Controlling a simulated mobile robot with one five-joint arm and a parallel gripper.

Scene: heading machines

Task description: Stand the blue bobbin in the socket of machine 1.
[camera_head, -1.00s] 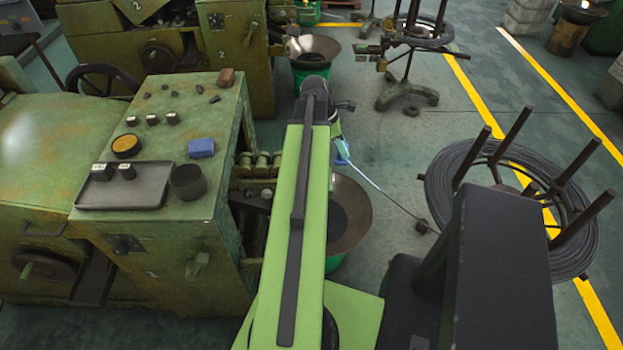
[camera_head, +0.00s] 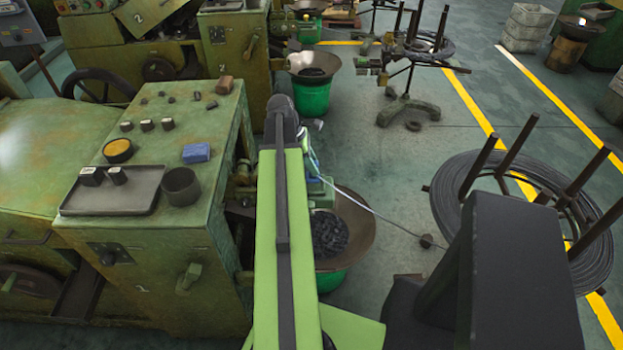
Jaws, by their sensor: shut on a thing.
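Machine 1 (camera_head: 150,255) is the worn green machine at near left, with a pale mark like a 1 on its front. My gripper (camera_head: 312,150) is mostly hidden behind the end of my green arm. It is at the right side of machine 1. A small blue piece, seemingly the blue bobbin (camera_head: 313,161), shows just right of the arm end and is held there. Its shape and tilt cannot be made out. I cannot pick out the socket; the arm covers part of that side of the machine.
Machine 1's top carries a grey tray (camera_head: 85,210), a dark cup (camera_head: 181,187), a blue block (camera_head: 196,153) and an orange-topped tin (camera_head: 118,150). A bowl (camera_head: 362,225) on a green bin stands beyond my arm. A wire reel (camera_head: 450,190) stands right.

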